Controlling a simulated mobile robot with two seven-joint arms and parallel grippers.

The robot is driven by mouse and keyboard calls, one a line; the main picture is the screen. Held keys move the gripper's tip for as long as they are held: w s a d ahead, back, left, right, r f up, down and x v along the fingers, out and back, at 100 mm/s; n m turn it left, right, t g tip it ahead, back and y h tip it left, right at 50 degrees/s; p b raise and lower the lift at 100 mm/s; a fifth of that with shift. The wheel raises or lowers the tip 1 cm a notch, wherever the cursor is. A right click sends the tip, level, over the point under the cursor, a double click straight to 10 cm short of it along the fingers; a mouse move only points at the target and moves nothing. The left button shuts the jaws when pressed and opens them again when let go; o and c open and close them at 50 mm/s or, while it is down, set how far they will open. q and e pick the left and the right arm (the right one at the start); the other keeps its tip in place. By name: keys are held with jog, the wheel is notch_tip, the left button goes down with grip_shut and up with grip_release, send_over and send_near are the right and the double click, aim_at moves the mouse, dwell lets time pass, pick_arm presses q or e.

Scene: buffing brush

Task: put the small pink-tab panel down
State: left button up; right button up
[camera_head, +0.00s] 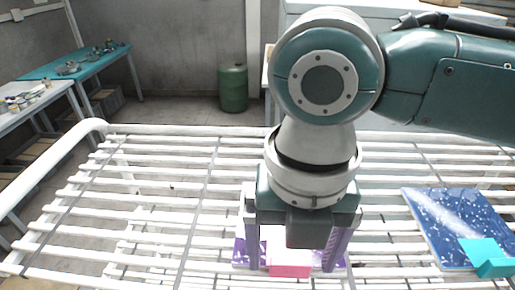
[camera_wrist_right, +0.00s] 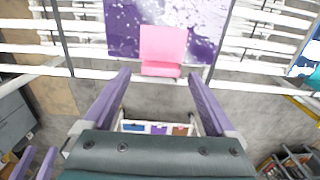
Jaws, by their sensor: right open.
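The small purple speckled panel (camera_wrist_right: 205,20) with a pink tab (camera_wrist_right: 163,45) lies on the white slatted rack, as seen in the right wrist view. In the head view the pink tab (camera_head: 290,262) shows below my right gripper (camera_head: 289,262), which hides most of the purple panel (camera_head: 240,254). My right gripper is open, its purple fingers apart on either side of the tab's line. In the wrist view the tab lies beyond the fingertips (camera_wrist_right: 158,78), with nothing held between them. Two purple finger-like shapes (camera_wrist_right: 33,163) at the lower left edge look like my left gripper; their state is unclear.
A larger blue speckled panel (camera_head: 455,222) with a teal tab (camera_head: 486,257) lies on the rack at right. The white rack (camera_head: 130,205) is bare at left, with gaps between its bars. A green drum (camera_head: 233,88) and a teal-topped table (camera_head: 75,62) stand behind.

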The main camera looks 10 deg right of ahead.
notch_tip(320, 180, up, 11)
jog(key=b, duration=0.3)
jog(key=s+a+f+m+t+y, duration=0.15)
jog(key=f+m, duration=0.25)
jog(key=m, duration=0.4)
jog(key=s+a+f+m+t+y, duration=0.1)
jog(key=s+a+f+m+y, duration=0.25)
jog(key=m, duration=0.45)
jog(key=s+d+f+m+h, duration=0.2)
jog(key=s+d+f+m, duration=0.1)
jog(key=d+m, duration=0.4)
jog(key=s+d+f+m+t+h, duration=0.1)
jog(key=s+d+f+m+h, duration=0.1)
jog(key=d+m, duration=0.5)
jog(key=shift+s+d+f+m+h, duration=0.2)
jog(key=shift+s+f+m+h, duration=0.3)
jog(key=shift+s, duration=0.6)
notch_tip(320, 180, up, 13)
jog(key=p, duration=1.3)
jog(key=shift+r, duration=0.2)
